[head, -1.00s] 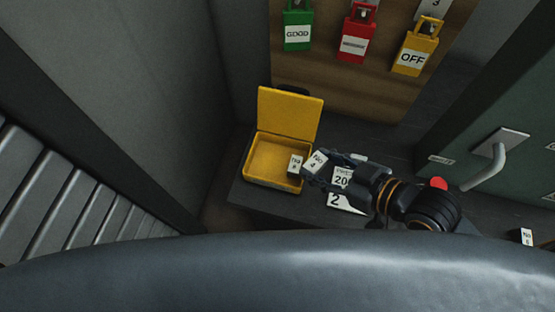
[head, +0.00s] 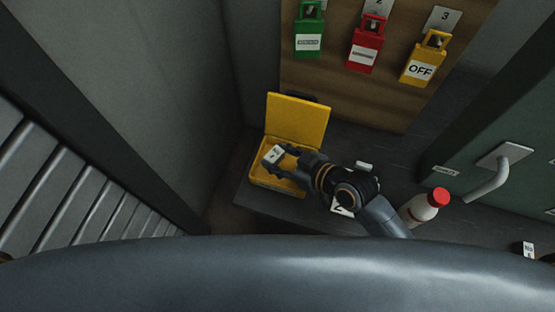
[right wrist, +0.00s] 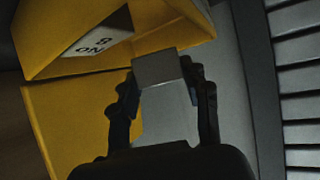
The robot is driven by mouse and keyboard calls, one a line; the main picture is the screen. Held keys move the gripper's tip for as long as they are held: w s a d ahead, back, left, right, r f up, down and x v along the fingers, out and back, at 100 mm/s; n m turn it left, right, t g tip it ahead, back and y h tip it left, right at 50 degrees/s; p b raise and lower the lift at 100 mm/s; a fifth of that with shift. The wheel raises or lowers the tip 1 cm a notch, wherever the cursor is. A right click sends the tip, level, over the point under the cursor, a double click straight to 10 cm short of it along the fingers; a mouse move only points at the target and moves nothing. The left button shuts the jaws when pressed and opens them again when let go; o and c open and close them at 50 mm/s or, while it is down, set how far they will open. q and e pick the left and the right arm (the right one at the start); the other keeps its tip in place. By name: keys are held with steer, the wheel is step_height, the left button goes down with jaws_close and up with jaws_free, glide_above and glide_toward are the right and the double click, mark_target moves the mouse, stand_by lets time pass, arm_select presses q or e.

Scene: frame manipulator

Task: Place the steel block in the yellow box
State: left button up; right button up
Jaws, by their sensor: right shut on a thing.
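The steel block (head: 273,154), with a white label on one face, is held in the fingertips of my right gripper (head: 279,163). In the right wrist view the block (right wrist: 158,70) shows a plain grey face between the two fingers. The yellow box (head: 258,182) stands on the dark table with its lid (head: 297,118) open. In the head view the block and fingers overlap the box's open tray; the height above its floor is hard to tell. The right wrist view shows another labelled block (right wrist: 98,42) inside the box (right wrist: 60,118). My left gripper is out of view.
A white bottle with a red cap (head: 420,207) stands right of my right arm. Green (head: 309,42), red (head: 363,55) and yellow (head: 421,70) padlocks hang on the wooden board behind. A small labelled block (head: 526,249) and a door handle (head: 495,175) are at right.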

mark_target(278, 163)
steer(key=shift+w+a+f, duration=0.15)
steer(key=shift+a+f, duration=0.05)
steer(key=shift+f, duration=0.05)
step_height(278, 163, down, 2)
steer(key=shift+f+p, duration=0.15)
steer(key=shift+p, duration=0.2)
steer(key=shift+w+f, duration=0.1)
steer(key=shift+f, duration=0.4)
steer(key=shift+f, duration=0.1)
steer(key=o, duration=1)
steer(key=shift+f, duration=0.1)
